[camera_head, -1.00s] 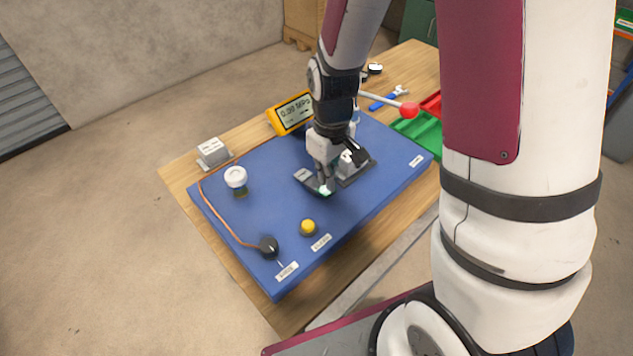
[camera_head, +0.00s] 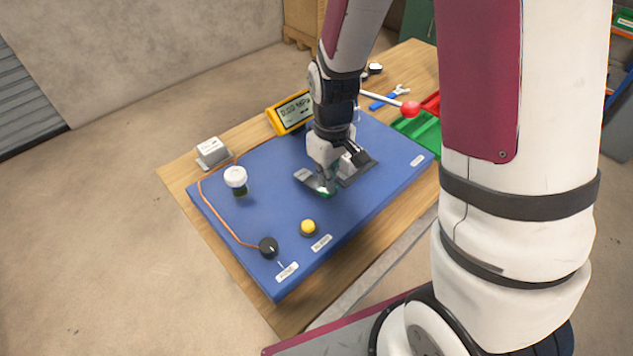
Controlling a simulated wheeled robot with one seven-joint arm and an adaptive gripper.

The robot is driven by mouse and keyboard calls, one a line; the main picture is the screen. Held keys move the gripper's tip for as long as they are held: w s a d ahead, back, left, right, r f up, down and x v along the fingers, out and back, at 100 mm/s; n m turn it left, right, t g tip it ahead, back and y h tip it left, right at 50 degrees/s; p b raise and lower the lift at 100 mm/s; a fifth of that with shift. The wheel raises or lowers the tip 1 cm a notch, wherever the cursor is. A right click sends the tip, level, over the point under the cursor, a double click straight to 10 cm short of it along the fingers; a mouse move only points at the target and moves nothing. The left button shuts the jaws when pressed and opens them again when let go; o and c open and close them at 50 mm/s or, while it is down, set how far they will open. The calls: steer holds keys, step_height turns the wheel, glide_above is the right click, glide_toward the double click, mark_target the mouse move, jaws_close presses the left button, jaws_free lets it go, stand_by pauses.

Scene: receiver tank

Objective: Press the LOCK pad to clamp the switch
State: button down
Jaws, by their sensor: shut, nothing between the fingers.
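My gripper (camera_head: 328,187) is shut and empty, pointing down over a grey fixture (camera_head: 356,170) on the blue board (camera_head: 280,192). Its fingertips are at a small green pad (camera_head: 325,193) at the fixture's near left end. I cannot tell whether they touch the pad, and its lettering cannot be read. The fixture's flat grey plate (camera_head: 306,178) shows left of the fingers. My gripper and wrist hide much of the fixture, and I cannot make out the switch in it.
On the board are a white-capped knob (camera_head: 236,178), a yellow button (camera_head: 308,227) and a black knob (camera_head: 268,246) with a copper-coloured line. A yellow display (camera_head: 290,112) stands behind. A red-tipped lever (camera_head: 409,109) and green tray (camera_head: 420,128) lie right.

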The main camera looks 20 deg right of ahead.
steer(key=shift+f+b, duration=0.3)
steer(key=shift+f, duration=0.65)
steer(key=shift+f+b, duration=0.4)
steer(key=shift+b, duration=0.05)
steer(key=shift+r, duration=0.1)
steer(key=shift+r+p, duration=2.35)
steer(key=shift+r, duration=1.1)
steer(key=s+r+m+t, duration=0.1)
steer(key=s+r, duration=0.2)
steer(key=r, duration=0.5)
steer(key=s+r+m+t, duration=0.1)
steer(key=s+r+t, duration=0.15)
steer(key=r, duration=0.55)
steer(key=s+r+m+t, duration=0.1)
steer(key=s+r+m, duration=0.1)
steer(key=s+r, duration=0.6)
steer(key=s, duration=0.4)
steer(key=shift+r+m+t, duration=0.25)
steer(key=shift+m+t, duration=0.05)
steer(key=shift+t, duration=0.05)
